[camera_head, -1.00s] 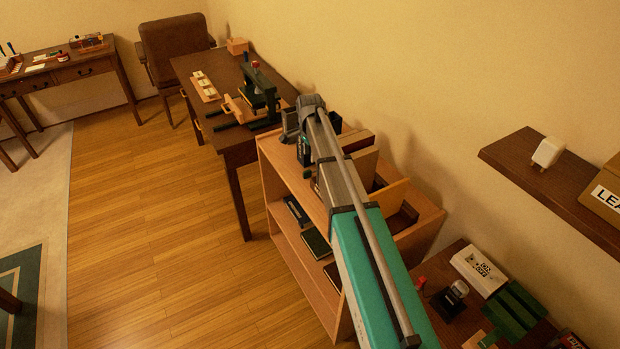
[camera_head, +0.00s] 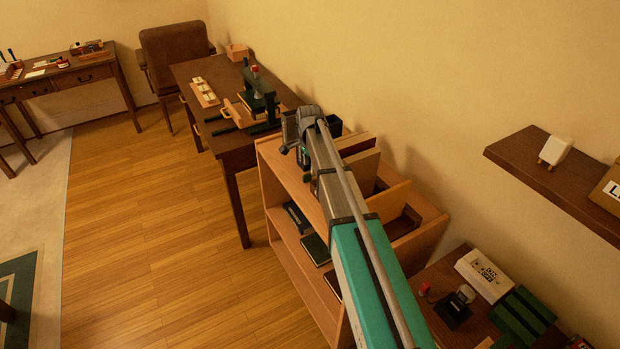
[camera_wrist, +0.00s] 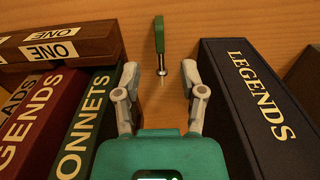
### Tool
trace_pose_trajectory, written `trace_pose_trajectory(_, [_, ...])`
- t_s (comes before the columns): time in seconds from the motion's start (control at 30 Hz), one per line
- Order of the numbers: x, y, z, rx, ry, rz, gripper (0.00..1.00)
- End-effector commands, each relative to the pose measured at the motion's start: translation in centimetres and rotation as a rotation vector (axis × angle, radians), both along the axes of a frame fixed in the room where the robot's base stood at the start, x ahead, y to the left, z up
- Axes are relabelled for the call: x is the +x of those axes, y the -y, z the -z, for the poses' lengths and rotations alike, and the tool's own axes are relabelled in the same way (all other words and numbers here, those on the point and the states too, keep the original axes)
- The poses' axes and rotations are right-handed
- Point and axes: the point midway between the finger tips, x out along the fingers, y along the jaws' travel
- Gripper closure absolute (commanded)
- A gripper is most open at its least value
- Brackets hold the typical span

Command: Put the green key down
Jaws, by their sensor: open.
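The green key (camera_wrist: 159,42) is on the wooden surface between the books in the wrist view, its green handle away from me and its metal end towards me. My gripper (camera_wrist: 159,80) is open and empty, with a finger to either side of the space just short of the key. The fingers do not touch it. In the head view my gripper (camera_head: 304,158) is over the bookcase (camera_head: 269,170), partly hidden by my arm.
A dark LEGENDS book (camera_wrist: 258,100) stands close on the right. A green SONNETS book (camera_wrist: 84,125) and a brown ONE book (camera_wrist: 60,47) are on the left. A desk with a press (camera_head: 262,95) stands beyond the bookcase, and a wall shelf (camera_head: 540,165) is at right.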

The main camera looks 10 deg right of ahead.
Motion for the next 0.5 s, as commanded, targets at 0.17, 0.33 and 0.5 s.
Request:
trace_pose_trajectory(0.17, [0.0, -0.1, 0.9, 0.000, 0.000, 0.000, 0.47])
trace_pose_trajectory(0.33, [-0.1, -0.3, 2.2, 0.000, 0.000, 0.000, 0.47])
trace_pose_trajectory(0.5, [-0.1, -0.5, 3.5, 0.000, 0.000, 0.000, 0.47])
